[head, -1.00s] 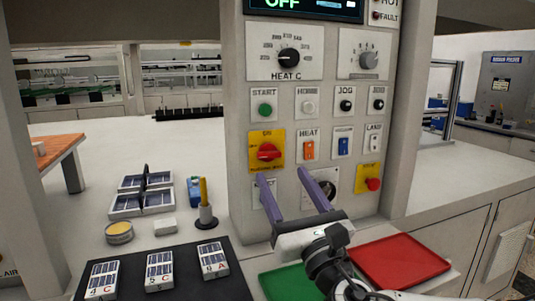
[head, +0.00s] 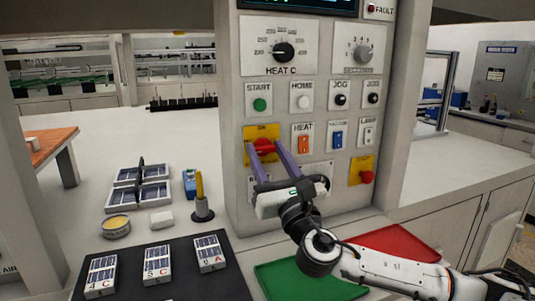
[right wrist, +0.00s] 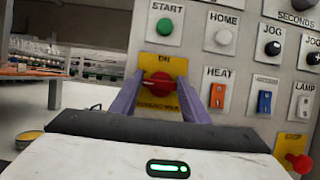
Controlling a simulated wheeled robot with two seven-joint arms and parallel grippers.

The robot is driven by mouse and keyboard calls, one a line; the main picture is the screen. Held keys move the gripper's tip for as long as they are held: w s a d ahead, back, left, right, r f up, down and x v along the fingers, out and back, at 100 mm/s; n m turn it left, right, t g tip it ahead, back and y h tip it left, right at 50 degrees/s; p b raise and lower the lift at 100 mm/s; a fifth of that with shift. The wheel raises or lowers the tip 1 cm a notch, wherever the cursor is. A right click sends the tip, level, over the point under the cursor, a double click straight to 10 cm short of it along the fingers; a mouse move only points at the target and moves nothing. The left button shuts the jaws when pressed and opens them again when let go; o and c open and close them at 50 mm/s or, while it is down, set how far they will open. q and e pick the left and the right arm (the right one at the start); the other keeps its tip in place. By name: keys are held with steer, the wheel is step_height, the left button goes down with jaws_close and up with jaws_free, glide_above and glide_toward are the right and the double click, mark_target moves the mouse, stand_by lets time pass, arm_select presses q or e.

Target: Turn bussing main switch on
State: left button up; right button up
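The main switch is a red rotary knob (head: 264,146) on a yellow plate marked ON at its top, on the grey panel; it also shows in the right wrist view (right wrist: 158,86). My right gripper (head: 264,150) is at the knob, with its two purple fingers apart, one on each side of it. In the right wrist view the knob sits between the fingertips (right wrist: 160,88). I cannot tell whether the fingers touch it. The fingers hide part of the plate. My left gripper is not in view.
The START button (head: 260,104) is above the switch, the orange HEAT rocker (head: 304,144) beside it. A red stop button (head: 366,177) is at lower right. Below are a green tray (head: 305,285) and a red tray (head: 400,245). A black mat (head: 190,275) holds several small panels.

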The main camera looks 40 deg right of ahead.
steer(key=shift+c, duration=0.7)
